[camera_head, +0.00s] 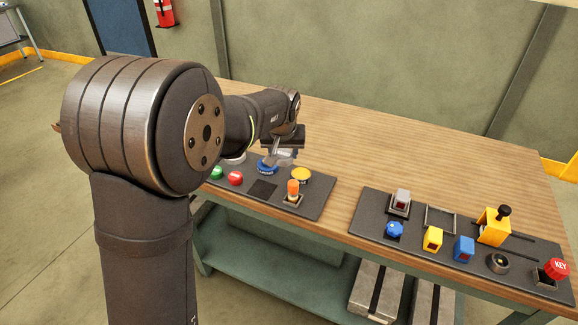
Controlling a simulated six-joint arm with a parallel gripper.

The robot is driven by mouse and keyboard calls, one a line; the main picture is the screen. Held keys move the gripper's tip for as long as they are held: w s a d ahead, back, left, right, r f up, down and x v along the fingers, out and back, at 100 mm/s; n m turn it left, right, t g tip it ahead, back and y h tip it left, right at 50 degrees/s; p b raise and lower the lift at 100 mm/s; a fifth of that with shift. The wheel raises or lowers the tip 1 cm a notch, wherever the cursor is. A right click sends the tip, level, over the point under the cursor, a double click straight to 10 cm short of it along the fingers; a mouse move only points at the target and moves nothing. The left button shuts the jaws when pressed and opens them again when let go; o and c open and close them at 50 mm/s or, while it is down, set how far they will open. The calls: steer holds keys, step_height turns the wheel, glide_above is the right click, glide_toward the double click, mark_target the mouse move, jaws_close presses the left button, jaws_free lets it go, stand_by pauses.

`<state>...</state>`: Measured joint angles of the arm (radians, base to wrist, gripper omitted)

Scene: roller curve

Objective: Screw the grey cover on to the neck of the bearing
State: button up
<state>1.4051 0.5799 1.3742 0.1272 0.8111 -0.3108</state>
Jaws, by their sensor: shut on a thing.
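My gripper (280,158) is low over the back of the left black board, at the near edge of the bench. It is shut on a small light-grey piece, which I take to be the grey cover; fingers and piece are hard to tell apart at this size. Right below and touching or nearly touching it is a round blue part (266,168) with pale marks on its side, perhaps the bearing. Its top and any neck are hidden by the gripper, so I cannot tell whether the cover sits on it.
The left board (316,205) also bears a green knob (217,172), a red knob (235,178), a yellow disc (301,174) and an orange-topped piece (293,190). The right board (370,208) holds several coloured blocks and a red KEY knob (556,268). The bench top (400,150) behind is clear.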

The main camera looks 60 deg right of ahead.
steer(key=w+d+f, duration=0.1)
steer(key=w+d, duration=0.5)
steer(key=w, duration=0.3)
steer(key=shift+f, duration=2.8)
steer(key=shift+f, duration=0.85)
stand_by(0.4)
steer(key=m+g, duration=0.1)
steer(key=m, duration=0.2)
steer(key=m+g, duration=0.1)
steer(key=m, duration=0.1)
steer(key=shift+s+m+h, duration=0.1)
steer(key=shift+m+h, duration=0.2)
steer(key=shift+m, duration=0.1)
steer(key=shift+s+m+g, duration=0.1)
steer(key=shift+m+g, duration=0.4)
steer(key=shift+m, duration=0.4)
